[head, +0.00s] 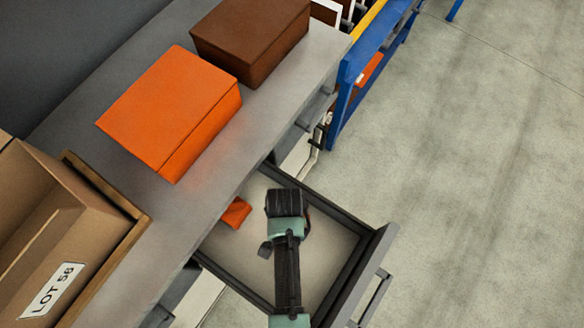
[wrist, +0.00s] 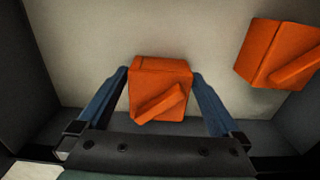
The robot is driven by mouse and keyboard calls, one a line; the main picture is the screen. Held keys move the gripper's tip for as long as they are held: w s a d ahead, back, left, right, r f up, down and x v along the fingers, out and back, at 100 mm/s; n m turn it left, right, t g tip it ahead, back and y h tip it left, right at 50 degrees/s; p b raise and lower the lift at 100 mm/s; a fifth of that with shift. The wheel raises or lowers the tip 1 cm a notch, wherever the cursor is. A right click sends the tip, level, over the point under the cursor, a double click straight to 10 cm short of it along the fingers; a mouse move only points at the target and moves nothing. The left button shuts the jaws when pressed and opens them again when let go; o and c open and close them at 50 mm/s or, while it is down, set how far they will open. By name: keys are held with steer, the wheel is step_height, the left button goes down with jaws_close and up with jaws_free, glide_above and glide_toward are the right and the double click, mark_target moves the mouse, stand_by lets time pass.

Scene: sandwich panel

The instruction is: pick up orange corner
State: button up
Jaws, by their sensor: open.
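Two orange corner pieces lie on the floor of an open drawer. In the wrist view one orange corner (wrist: 160,88) sits between the two blue fingers of my gripper (wrist: 159,85), with a gap on the left and little or no gap on the right. The other orange corner (wrist: 275,52) lies at the upper right, outside the fingers. My gripper is open. In the head view my arm reaches down into the drawer and hides the fingertips. Only one orange corner (head: 236,213) shows there, left of my wrist.
The drawer (head: 343,240) is pulled out from under a grey bench (head: 215,175), and its walls stand around my gripper. On the bench are an orange box (head: 165,110), a brown box (head: 250,40) and a cardboard box (head: 60,230). Open floor lies right.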

steer(key=c, duration=1.1)
